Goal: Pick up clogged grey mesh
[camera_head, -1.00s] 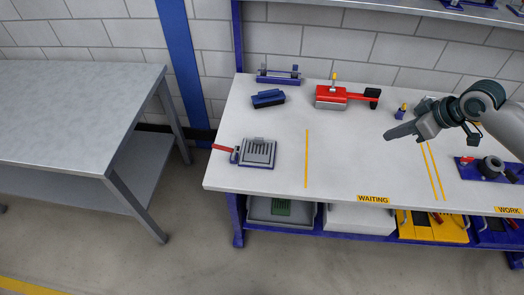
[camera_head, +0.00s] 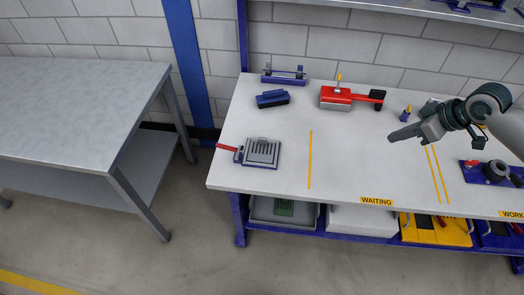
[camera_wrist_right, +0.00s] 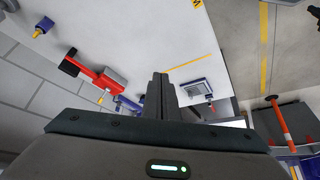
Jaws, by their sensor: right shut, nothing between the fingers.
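A grey slotted plate (camera_head: 262,152) lies near the left front of the white table, on a dark blue base with a red handle to its left. It is the only grey mesh-like thing I make out; whether it is clogged I cannot tell. In the right wrist view a small grey-and-blue piece (camera_wrist_right: 196,89), likely the same plate, shows beyond my fingers. My right gripper (camera_head: 392,138) is shut and empty above the right half of the table, well apart from the plate. The shut fingers also show in the right wrist view (camera_wrist_right: 160,95). My left gripper is out of view.
The white table (camera_head: 340,160) has free room in its middle. A red tool (camera_head: 337,98), a dark blue block (camera_head: 272,98) and a blue stand (camera_head: 284,77) are at the back. A grey bin (camera_head: 262,215) sits below. A grey bench (camera_head: 80,100) stands left, across a gap.

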